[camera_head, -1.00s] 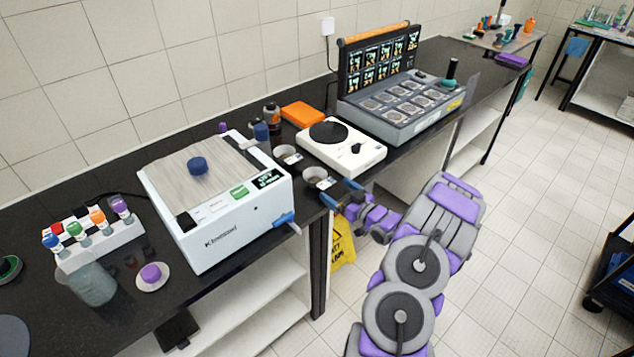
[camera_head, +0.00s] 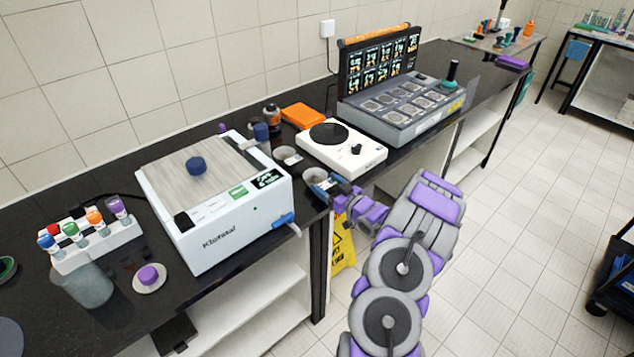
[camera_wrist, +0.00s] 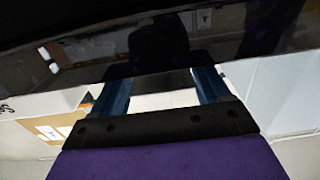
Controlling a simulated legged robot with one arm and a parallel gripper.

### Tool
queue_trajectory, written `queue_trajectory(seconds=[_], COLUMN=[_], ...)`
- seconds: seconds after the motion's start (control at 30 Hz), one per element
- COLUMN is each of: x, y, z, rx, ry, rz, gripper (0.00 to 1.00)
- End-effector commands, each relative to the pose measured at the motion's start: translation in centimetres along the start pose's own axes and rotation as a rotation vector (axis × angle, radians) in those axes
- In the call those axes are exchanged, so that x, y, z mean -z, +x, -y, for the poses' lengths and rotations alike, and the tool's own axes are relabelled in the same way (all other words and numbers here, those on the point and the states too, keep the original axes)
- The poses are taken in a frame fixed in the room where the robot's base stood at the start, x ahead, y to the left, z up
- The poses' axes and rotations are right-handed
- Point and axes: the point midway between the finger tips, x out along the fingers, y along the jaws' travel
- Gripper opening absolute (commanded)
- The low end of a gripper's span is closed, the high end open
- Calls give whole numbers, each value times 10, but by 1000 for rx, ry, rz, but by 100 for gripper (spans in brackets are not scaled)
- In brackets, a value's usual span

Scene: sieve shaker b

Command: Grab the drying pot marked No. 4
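Two small grey round pots stand on the black counter between the white machine and the hot plate. The nearer pot (camera_head: 315,175) is at the counter's front edge, and the farther pot (camera_head: 288,154) is behind it to the left. Their markings are too small to read, so I cannot tell which is No. 4. My gripper (camera_head: 322,187) is at the front edge, close to the nearer pot and partly covering it; contact is unclear. In the wrist view, my gripper (camera_wrist: 161,75) has its blue fingers spread apart before the glossy dark counter edge, with no pot visible between them.
The white machine (camera_head: 235,218) with a blue knob stands left of the pots. The white hot plate (camera_head: 342,150) is at their right. Dark bottles (camera_head: 272,118) and an orange box (camera_head: 302,116) stand behind. A yellow sign (camera_head: 343,243) is below the counter.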

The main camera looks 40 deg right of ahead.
Motion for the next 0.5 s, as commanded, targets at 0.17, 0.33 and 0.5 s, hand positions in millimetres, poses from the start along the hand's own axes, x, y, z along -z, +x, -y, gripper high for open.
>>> queue_trajectory(seconds=[0.17, 0.33, 0.5], x=[0, 0, 0], y=[0, 0, 0], z=[0, 0, 0], rx=[0, 0, 0], ry=[0, 0, 0], rz=[0, 0, 0], gripper=[59, 42, 37])
